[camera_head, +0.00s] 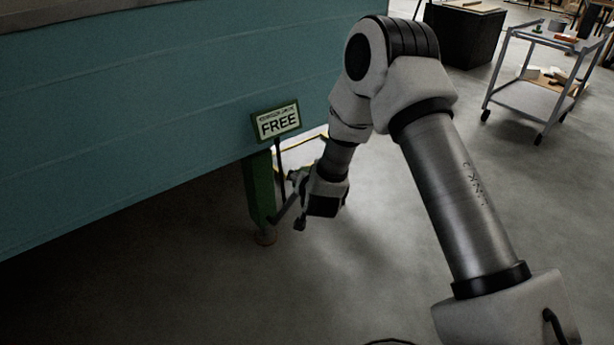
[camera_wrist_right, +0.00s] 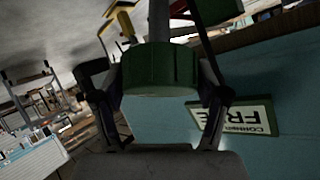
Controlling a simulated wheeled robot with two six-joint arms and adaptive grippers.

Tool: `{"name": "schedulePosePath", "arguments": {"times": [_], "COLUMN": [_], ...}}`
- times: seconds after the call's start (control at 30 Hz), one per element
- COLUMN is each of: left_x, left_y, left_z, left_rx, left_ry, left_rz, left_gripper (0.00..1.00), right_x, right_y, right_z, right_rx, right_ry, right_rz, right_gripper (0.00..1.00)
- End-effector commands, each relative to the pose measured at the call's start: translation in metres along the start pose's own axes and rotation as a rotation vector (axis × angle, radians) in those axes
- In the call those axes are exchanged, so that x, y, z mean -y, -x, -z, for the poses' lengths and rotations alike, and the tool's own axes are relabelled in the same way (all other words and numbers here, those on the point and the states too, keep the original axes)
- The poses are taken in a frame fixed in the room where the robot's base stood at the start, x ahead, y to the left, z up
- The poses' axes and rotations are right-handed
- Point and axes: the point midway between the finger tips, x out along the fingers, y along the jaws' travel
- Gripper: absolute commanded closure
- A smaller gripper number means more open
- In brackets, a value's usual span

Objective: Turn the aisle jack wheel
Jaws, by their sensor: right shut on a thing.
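The green jack (camera_head: 257,186) stands upright under the lower edge of the teal camper side, with a reddish foot on the floor. My right gripper (camera_head: 285,221) is beside the jack post, low near the floor. In the right wrist view a dark green round part (camera_wrist_right: 160,70) of the jack, apparently the wheel, sits between the two fingers, and the gripper (camera_wrist_right: 156,92) is shut on it. In the head view my gripper and wrist hide this part. My left gripper is not in view.
A grey cart (camera_head: 545,45) and a black box (camera_head: 465,35) stand at the back right. Open floor lies between.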

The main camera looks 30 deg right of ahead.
Motion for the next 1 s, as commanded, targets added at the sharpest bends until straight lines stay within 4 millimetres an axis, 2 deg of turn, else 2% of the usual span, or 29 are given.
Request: {"name": "schedulePosePath", "arguments": {"times": [0.27,0.3,0.37,0.77,0.87,1.0], "left_x": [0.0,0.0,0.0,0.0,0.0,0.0], "left_y": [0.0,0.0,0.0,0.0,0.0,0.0], "left_z": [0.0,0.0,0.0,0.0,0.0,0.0], "left_rx": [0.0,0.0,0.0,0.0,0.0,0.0], "left_ry": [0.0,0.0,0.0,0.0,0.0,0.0], "left_rz": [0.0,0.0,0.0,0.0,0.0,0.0], "left_gripper": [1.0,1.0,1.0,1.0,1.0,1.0], "right_x": [0.0,0.0,0.0,0.001,0.001,0.001], "right_y": [0.0,0.0,0.0,0.004,0.019,0.053], "right_z": [0.0,0.0,0.0,0.0,0.0,0.0], "right_rx": [0.0,0.0,0.0,0.0,0.001,0.001], "right_ry": [0.0,0.0,0.0,0.001,0.001,0.004], "right_rz": [0.0,0.0,0.0,0.001,0.002,0.002], "right_gripper": [0.61,0.2,0.02,0.02,0.02,0.02]}}
